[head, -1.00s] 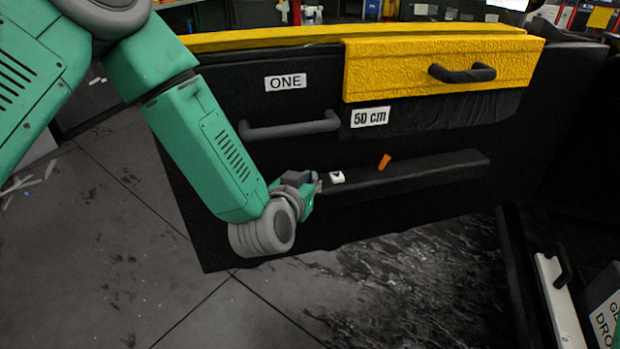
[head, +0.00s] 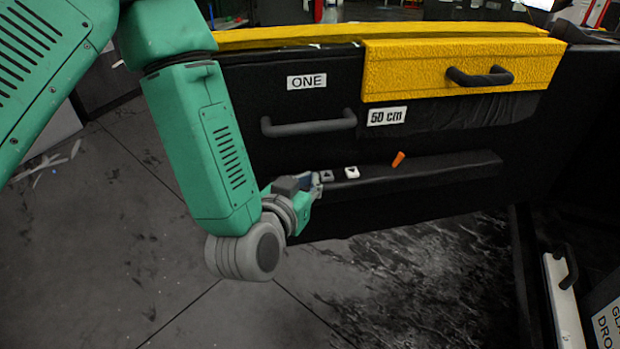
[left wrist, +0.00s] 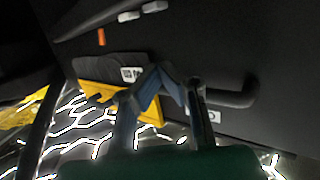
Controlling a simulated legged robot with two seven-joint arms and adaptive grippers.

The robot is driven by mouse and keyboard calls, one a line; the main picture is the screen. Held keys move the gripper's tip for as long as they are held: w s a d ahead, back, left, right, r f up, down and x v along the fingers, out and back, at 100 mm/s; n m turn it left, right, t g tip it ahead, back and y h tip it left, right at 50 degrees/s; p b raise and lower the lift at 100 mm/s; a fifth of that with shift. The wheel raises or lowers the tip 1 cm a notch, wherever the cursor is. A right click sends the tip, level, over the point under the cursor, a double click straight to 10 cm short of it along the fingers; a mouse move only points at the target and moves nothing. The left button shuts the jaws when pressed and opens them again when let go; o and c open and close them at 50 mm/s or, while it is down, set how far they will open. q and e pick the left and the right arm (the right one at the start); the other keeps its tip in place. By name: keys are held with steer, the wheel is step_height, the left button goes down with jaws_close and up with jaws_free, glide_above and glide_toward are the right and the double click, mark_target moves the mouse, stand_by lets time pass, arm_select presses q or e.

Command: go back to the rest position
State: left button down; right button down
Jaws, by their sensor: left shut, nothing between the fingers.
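My left gripper (head: 312,184) is shut and empty, close in front of the left end of a black ledge (head: 440,173) on a dark cabinet. In the left wrist view its fingertips (left wrist: 168,72) meet, with nothing between them. A small grey piece (head: 327,176) and a small white piece (head: 352,172) sit on the ledge just right of the gripper. An orange piece (head: 398,159) stands farther right on it. My right gripper is in neither view.
A grey handle (head: 308,125) sits below the "ONE" label (head: 307,82). A yellow drawer (head: 460,70) with a dark handle (head: 480,77) is at the upper right. A bin labelled "GLA... DRO..." (head: 607,320) stands at the lower right. Open floor (head: 110,260) lies at left.

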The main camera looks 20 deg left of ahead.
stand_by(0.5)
arm_select(q)
steer(key=s+a+f+g+p, duration=0.2)
steer(key=s+f+g, duration=0.4)
steer(key=s+f, duration=0.5)
steer(key=s+a+f+g+p, duration=0.1)
steer(key=s+a+f+g, duration=0.3)
steer(key=s, duration=0.4)
steer(key=s+a+f+g+p, duration=0.1)
steer(key=s+a+f+g, duration=0.3)
steer(key=s, duration=0.5)
step_height(320, 180, down, 2)
steer(key=shift+s+a+g+y, duration=0.2)
steer(key=shift+g+y, duration=0.1)
steer(key=shift+g, duration=0.1)
steer(key=shift+w, duration=0.1)
steer(key=shift+w+d, duration=0.1)
